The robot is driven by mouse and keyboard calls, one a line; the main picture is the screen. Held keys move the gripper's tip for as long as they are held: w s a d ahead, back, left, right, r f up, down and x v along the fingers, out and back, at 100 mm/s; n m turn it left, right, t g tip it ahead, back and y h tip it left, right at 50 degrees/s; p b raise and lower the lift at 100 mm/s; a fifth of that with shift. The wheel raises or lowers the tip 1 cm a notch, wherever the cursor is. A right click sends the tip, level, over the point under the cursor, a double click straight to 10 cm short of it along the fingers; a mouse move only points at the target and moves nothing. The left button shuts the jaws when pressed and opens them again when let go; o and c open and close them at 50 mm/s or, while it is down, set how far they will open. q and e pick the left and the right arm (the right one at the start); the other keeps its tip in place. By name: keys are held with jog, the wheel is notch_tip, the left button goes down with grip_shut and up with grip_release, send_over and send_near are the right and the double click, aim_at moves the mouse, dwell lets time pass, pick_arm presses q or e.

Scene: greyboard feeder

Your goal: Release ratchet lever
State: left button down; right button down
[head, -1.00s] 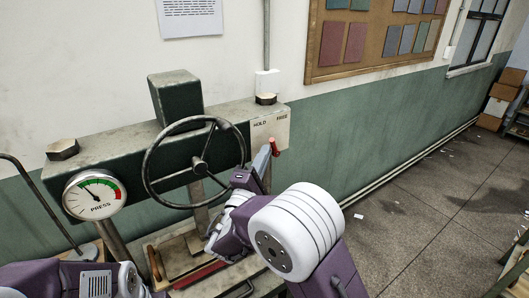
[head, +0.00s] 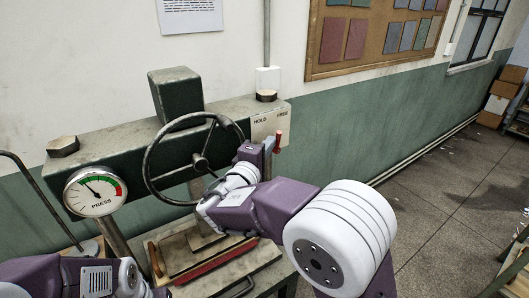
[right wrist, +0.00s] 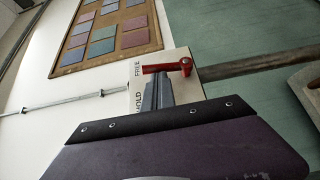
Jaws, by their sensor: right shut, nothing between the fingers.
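The red ratchet lever (head: 279,141) is on the right end of the green press, below the plate marked HOLD and FREE (head: 270,122). In the right wrist view the lever (right wrist: 158,69) points from its round pivot toward the word FREE. My right gripper (head: 268,146) is just left of the lever. In the wrist view its shut, empty fingers (right wrist: 158,92) are on the HOLD side, right against or very close to the lever; contact is unclear. My left arm shows at the lower left, its gripper out of sight.
A handwheel (head: 194,160) stands just left of my right gripper. A pressure gauge (head: 94,192) is at the press's left end. A red bar (head: 210,262) lies low on the press bed. The floor (head: 430,215) to the right is open.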

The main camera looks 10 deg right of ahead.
aim_at(278, 136)
jog(key=d+r+m+g+y+p, duration=0.1)
jog(key=d+m+g+y+p, duration=0.1)
jog(key=g+y, duration=0.1)
jog(key=shift+w+d+r, duration=0.15)
jog(key=shift+w+r, duration=0.25)
jog(key=shift+w+d+m+y+p, duration=0.1)
jog(key=shift+d+m+y+p, duration=0.2)
jog(key=shift+m+p, duration=0.1)
jog(key=shift+f, duration=0.1)
